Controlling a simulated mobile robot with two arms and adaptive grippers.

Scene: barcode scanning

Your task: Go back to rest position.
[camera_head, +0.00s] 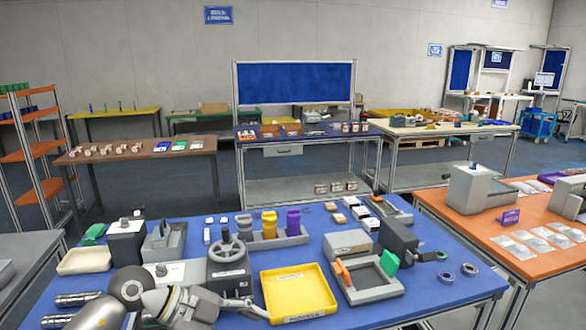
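My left arm comes in at the bottom left of the head view. Its gripper (250,308) is low over the front of the blue table (390,316), just left of the yellow tray (300,291). The fingers are small and seen side-on, so I cannot tell whether they are open or shut. I see no object clearly held. My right gripper is not in view. No barcode scanner can be made out for certain.
A grey handwheel device (228,268) stands behind my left gripper. A cream tray (84,260) is at the left. A grey frame with orange and green parts (365,285) stands right of the yellow tray. An orange table (540,262) is at the right.

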